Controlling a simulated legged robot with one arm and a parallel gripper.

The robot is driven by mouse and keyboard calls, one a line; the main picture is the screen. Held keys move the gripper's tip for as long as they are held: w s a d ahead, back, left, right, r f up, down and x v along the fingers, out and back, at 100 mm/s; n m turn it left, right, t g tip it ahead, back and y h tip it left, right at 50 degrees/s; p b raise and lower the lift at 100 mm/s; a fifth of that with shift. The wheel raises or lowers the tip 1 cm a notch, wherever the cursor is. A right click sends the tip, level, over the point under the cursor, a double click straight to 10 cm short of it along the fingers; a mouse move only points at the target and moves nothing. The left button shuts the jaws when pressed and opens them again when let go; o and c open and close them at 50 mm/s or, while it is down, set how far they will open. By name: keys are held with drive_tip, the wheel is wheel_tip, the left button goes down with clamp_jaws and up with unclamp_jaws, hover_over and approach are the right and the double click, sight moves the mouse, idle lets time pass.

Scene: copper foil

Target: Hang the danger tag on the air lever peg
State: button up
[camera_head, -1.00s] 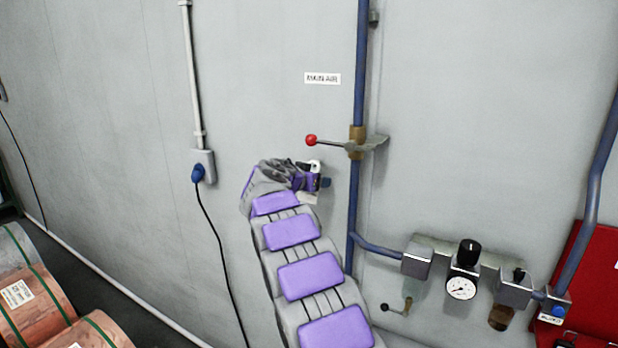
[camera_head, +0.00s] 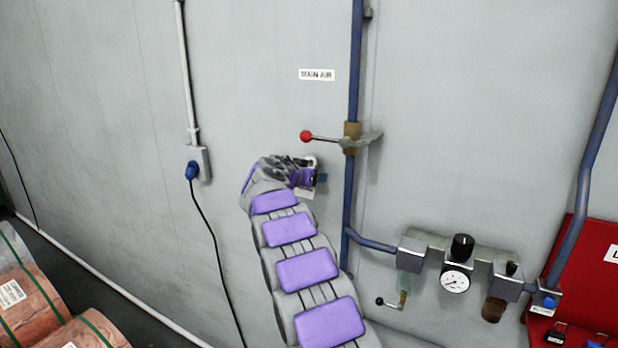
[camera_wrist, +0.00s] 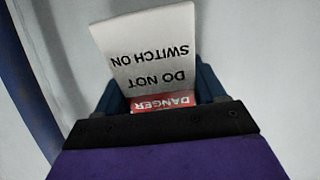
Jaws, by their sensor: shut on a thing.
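The danger tag (camera_wrist: 155,50) is white with a red DANGER band and reads DO NOT SWITCH ON, upside down in the wrist view. My gripper (camera_wrist: 165,95) is shut on its red end. I cannot make out the peg clearly.
A MAIN AIR label (camera_head: 316,75) is on the grey wall above the lever. A regulator with a gauge (camera_head: 455,280) and a red board (camera_head: 585,270) are at the right. A blue plug (camera_head: 192,171) is at the left, and copper rolls (camera_head: 40,300) lie at lower left.

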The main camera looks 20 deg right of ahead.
idle(0.3)
drive_tip(key=o, duration=1.3)
drive_tip(key=v, duration=1.8)
drive_tip(key=s+d+f+n+g+y, duration=0.1)
drive_tip(key=s+f+g, duration=0.1)
drive_tip(key=s+f, duration=0.35)
drive_tip(key=s+d+f+n+g+y+b, duration=0.1)
drive_tip(key=s+d+f+g, duration=0.1)
drive_tip(key=s, duration=0.7)
drive_tip(key=s+d+f+n+g+y, duration=0.15)
drive_tip(key=s+f, duration=0.25)
drive_tip(key=s, duration=0.4)
drive_tip(key=s+a+f+n+g+y, duration=0.1)
drive_tip(key=s+a+f, duration=0.3)
drive_tip(key=s, duration=0.6)
drive_tip(key=s+a+f+n+g+y, duration=0.2)
drive_tip(key=s+a+f+n+y, duration=0.1)
drive_tip(key=s, duration=0.7)
drive_tip(key=s+a+f+n+g+y+b, duration=0.1)
drive_tip(key=s+a+f+n+y, duration=0.2)
drive_tip(key=s+a+f, duration=0.3)
drive_tip(key=shift+s+a+f+g, duration=0.15)
drive_tip(key=shift+s+a, duration=0.1)
drive_tip(key=shift+s, duration=0.45)
drive_tip(key=shift+s+a+f+g, duration=0.1)
drive_tip(key=shift+s+a, duration=0.2)
drive_tip(key=shift+s, duration=0.4)
drive_tip(key=shift+s+a+f+g, duration=0.15)
drive_tip(key=shift+s+a, duration=0.1)
drive_tip(key=shift+s, duration=0.45)
